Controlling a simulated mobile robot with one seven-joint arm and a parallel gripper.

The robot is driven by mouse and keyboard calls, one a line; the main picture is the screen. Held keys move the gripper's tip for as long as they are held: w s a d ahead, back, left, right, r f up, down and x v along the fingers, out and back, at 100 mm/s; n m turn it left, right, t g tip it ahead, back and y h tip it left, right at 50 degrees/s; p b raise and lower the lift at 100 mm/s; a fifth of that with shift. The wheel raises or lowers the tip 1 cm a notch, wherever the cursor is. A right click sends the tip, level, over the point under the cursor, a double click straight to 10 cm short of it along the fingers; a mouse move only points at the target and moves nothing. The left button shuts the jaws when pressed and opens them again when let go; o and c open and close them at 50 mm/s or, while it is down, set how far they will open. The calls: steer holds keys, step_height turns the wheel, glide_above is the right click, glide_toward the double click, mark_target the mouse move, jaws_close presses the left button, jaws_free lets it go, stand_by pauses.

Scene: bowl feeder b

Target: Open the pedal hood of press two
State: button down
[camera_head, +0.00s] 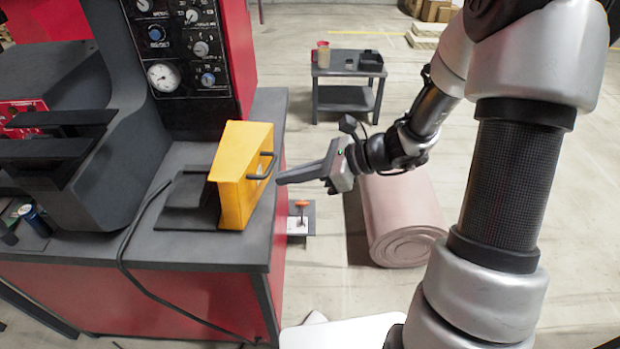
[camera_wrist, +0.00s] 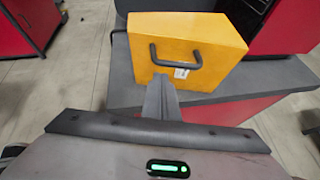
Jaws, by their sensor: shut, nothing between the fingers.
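The pedal hood is a yellow box (camera_head: 240,172) with a black handle (camera_head: 262,166). It sits on the dark bench top (camera_head: 190,247) at the bench's right end, over a flat dark pedal plate (camera_head: 188,204). The hood (camera_wrist: 186,38) and its handle (camera_wrist: 176,56) also show in the wrist view. My gripper (camera_head: 280,179) is shut and empty, its tips just right of the hood and a little below the handle. In the wrist view my gripper (camera_wrist: 161,82) points at the hood just below the handle; whether it touches cannot be told.
A press with a dial panel (camera_head: 187,45) rises behind the hood. A black cable (camera_head: 122,245) runs over the bench's front edge. A small can (camera_head: 34,219) stands at left. A pink roll (camera_head: 400,222) lies on the floor at right, and a low table (camera_head: 345,80) stands behind.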

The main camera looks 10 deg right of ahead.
mark_target(247, 166)
steer(key=shift+w+a+r, duration=0.15)
steer(key=shift+w+a, duration=0.1)
steer(key=shift+a, duration=0.25)
steer(key=a+r+p, duration=0.1)
steer(key=p, duration=0.1)
steer(key=a+r+h+p, duration=0.1)
steer(key=a+r+p, duration=0.1)
steer(key=a+r+h+p, duration=0.1)
steer(key=p, duration=0.1)
steer(key=shift+w+a+r+g, duration=0.2)
steer(key=shift+w+a+g, duration=0.1)
steer(key=shift+a, duration=0.05)
steer(key=shift+a+r, duration=0.1)
steer(key=shift+a, duration=0.2)
